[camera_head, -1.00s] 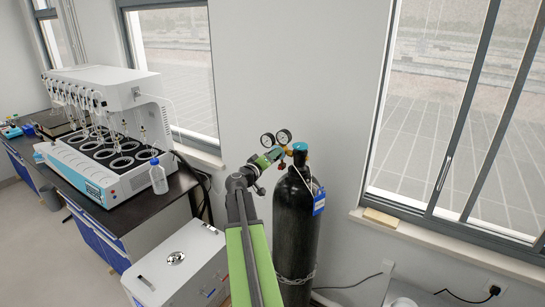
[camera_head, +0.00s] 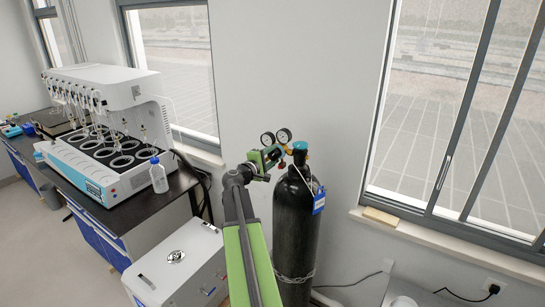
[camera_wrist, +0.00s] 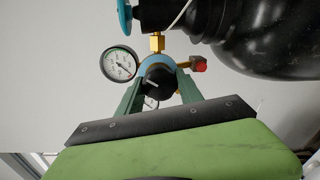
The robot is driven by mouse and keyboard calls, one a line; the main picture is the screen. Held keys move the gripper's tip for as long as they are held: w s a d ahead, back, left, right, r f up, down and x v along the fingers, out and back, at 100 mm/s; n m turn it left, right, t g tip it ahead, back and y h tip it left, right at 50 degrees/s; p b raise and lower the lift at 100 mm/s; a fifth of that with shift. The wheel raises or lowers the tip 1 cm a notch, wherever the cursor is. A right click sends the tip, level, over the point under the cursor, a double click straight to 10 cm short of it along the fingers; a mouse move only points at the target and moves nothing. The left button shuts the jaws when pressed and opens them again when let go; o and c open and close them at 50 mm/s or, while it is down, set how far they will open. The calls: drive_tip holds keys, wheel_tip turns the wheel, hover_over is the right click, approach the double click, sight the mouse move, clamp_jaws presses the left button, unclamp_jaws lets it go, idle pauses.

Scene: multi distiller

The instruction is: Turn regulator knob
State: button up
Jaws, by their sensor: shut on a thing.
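The black regulator knob (camera_wrist: 158,80) sits in the middle of the wrist view, in front of the blue regulator body. My gripper (camera_wrist: 159,88) has its two green fingers shut on the knob, one on each side. A pressure gauge (camera_wrist: 119,64) is just left of the knob.
A red-tipped fitting (camera_wrist: 198,65) is right of the knob. A chain (camera_head: 295,278) goes around the cylinder, and a blue tag (camera_head: 319,202) hangs on it. The distiller (camera_head: 105,130) and a bottle (camera_head: 158,176) stand on the left bench. A white box (camera_head: 175,265) is on the floor.

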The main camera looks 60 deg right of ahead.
drive_tip(key=n, duration=0.4)
drive_tip(key=shift+s+f+n+g, duration=0.1)
drive_tip(key=shift+f+n+g, duration=0.1)
drive_tip(key=shift+n+g, duration=0.15)
drive_tip(key=shift+n, duration=0.35)
drive_tip(key=o, duration=1.4)
drive_tip(key=shift+r, duration=0.1)
drive_tip(key=shift+c, duration=0.2)
drive_tip(key=a, duration=1.7)
drive_tip(key=shift+w+a+r+p, duration=0.2)
drive_tip(key=shift+w+r+p, duration=0.15)
drive_tip(key=shift+w+r, duration=0.1)
